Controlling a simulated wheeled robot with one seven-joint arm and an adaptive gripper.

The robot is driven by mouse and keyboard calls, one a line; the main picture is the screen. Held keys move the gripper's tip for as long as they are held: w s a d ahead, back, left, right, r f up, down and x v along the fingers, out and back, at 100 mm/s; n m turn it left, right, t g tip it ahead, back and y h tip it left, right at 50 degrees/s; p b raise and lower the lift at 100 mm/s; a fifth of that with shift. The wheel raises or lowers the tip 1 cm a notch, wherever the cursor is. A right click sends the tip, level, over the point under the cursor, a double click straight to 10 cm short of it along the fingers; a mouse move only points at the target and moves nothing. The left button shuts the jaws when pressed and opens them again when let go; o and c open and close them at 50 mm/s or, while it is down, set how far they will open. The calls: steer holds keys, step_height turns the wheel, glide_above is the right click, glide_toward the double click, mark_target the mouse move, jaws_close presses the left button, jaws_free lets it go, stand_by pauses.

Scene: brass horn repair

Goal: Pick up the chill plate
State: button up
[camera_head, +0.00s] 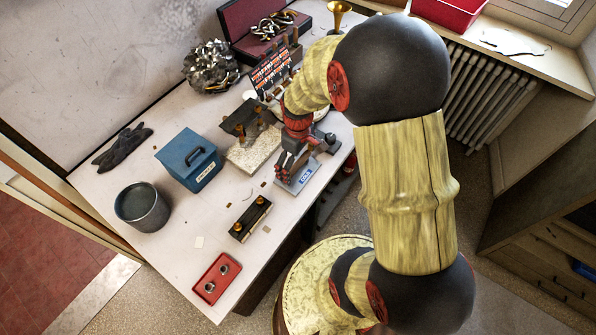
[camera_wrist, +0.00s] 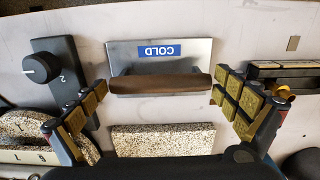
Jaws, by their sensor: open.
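The chill plate (camera_wrist: 190,60) is a flat silver metal plate with a blue label reading COLD and a brown bar handle (camera_wrist: 160,84) along one side. In the wrist view it lies on the pale table in the upper middle. In the head view the plate (camera_head: 297,178) lies near the table's front edge, partly hidden by my gripper. My gripper (camera_wrist: 160,98) is open, with one finger to each side of the handle. The fingers look apart from the handle's ends. In the head view my gripper (camera_head: 288,168) is over the plate.
A speckled stone block (camera_wrist: 163,139) lies close by the plate. A black box with a dial (camera_wrist: 45,68) is left of it in the wrist view, and a dark fixture (camera_wrist: 285,72) is at right. A blue box (camera_head: 188,160), grey pot (camera_head: 142,207) and red tray (camera_head: 216,279) stand farther left.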

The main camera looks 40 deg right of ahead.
steer(key=shift+c, duration=0.5)
steer(key=c, duration=0.7)
steer(key=shift+r, duration=0.1)
steer(key=shift+c, duration=0.6)
